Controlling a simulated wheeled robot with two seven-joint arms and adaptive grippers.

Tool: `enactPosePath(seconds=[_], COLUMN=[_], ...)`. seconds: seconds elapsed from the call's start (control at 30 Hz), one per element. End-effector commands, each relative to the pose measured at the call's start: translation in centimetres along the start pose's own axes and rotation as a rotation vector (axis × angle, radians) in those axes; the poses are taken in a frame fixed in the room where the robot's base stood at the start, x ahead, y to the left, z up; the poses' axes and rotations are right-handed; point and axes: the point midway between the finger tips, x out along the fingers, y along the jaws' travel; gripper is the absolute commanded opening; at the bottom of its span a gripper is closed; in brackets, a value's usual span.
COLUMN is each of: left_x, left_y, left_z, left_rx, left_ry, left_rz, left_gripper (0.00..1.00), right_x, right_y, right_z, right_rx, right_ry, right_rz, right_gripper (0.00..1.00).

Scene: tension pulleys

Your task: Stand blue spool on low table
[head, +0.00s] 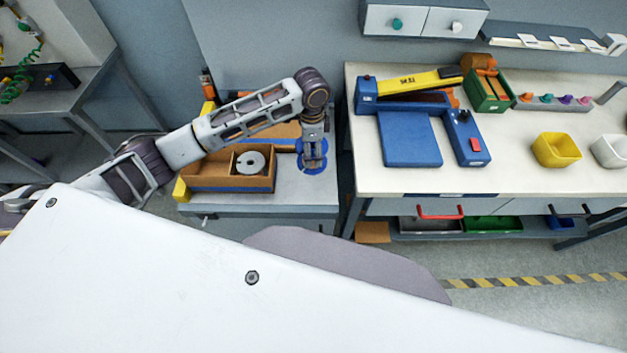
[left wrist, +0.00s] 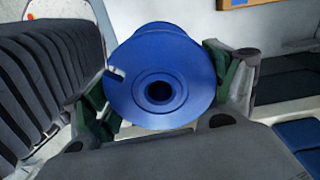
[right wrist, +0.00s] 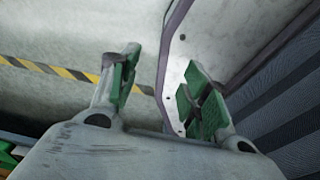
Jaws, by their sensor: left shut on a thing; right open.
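The blue spool (head: 318,171) is at the right part of the low table (head: 290,197), beside the cardboard tray. My left gripper (head: 314,160) reaches down over it and is shut on it. In the left wrist view the spool (left wrist: 145,95) shows its round flange, with a centre hole and a slot at the left edge, between the two green-padded fingers. My right gripper (right wrist: 163,92) is open and empty in the right wrist view.
The cardboard tray (head: 205,183) holds a grey spool (head: 251,162). A higher white workbench (head: 520,180) stands to the right, with a blue fixture (head: 410,140) and a yellow bin (head: 556,150). The low table's front right is bare.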

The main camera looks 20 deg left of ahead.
Motion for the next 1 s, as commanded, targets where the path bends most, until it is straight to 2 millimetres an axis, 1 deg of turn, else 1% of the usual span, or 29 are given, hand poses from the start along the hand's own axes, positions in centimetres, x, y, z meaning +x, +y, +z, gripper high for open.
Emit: enactPosePath(seconds=[0.27, 0.53, 0.67, 0.9, 1.0], left_x=[0.4, 0.7, 0.9, 1.2, 1.3], left_y=[-0.2, -0.3, -0.3, -0.4, -0.4], left_z=[-0.3, -0.4, -0.4, -0.5, -0.5], left_rx=[0.203, 0.399, 0.494, 0.668, 0.735], left_ry=[0.002, 0.001, 0.001, 0.001, 0.000], left_rz=[-0.002, -0.002, -0.002, -0.002, -0.003], left_gripper=[0.37, 0.37, 0.37, 0.37, 0.37], right_x=[0.3, 0.5, 0.5, 0.6, 0.7], right_y=[-1.0, -1.0, -0.7, 0.5, 0.6], right_z=[-0.2, -0.2, -0.1, 0.1, 0.1], right_rx=[0.004, 0.004, 0.002, -0.003, -0.003], right_ry=[0.003, 0.003, 0.002, 0.000, 0.000], right_rz=[-0.010, -0.010, -0.007, 0.005, 0.007], right_gripper=[0.47, 0.47, 0.47, 0.47, 0.47])
